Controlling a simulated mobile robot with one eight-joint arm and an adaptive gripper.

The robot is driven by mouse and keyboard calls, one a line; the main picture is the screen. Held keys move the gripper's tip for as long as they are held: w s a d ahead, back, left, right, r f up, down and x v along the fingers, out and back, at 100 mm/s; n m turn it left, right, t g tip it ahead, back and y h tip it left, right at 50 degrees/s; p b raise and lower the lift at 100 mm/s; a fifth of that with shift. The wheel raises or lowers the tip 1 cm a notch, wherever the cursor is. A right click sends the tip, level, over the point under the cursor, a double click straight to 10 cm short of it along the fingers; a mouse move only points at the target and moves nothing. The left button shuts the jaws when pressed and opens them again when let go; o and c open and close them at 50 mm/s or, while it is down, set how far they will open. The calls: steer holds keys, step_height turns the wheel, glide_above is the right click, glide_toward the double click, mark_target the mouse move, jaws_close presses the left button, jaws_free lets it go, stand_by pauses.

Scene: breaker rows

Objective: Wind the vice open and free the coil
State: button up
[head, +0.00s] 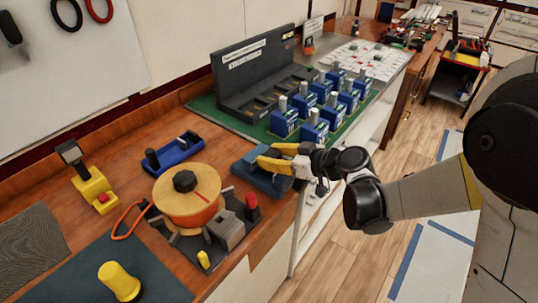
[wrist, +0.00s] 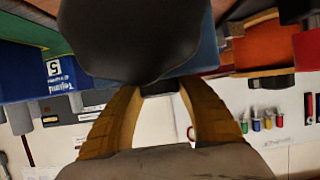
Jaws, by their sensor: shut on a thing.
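A blue block that looks like the vice (head: 254,178) sits at the bench's front edge, and a blue part of it seems to show in the wrist view (wrist: 208,48). My gripper (head: 264,156) reaches over it from the right, its yellow fingers spread around something. In the wrist view my gripper (wrist: 160,88) is shut on a dark rounded part (wrist: 140,38), which hides most of what lies behind. An orange-yellow drum (head: 187,207) with a black hub and a red line stands left of the vice. I cannot tell whether it is the coil.
Several blue breakers (head: 284,122) with silver tops stand on a green mat behind. A blue tray (head: 178,153), a grey block (head: 226,230), a red-topped post (head: 252,208) and a yellow button box (head: 94,188) surround the drum. An orange cable (head: 125,222) lies left.

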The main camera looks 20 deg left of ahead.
steer(key=shift+s+d, duration=0.15)
steer(key=shift+d, duration=0.2)
stand_by(0.3)
steer(key=o, duration=1.4)
steer(key=shift+c, duration=0.2)
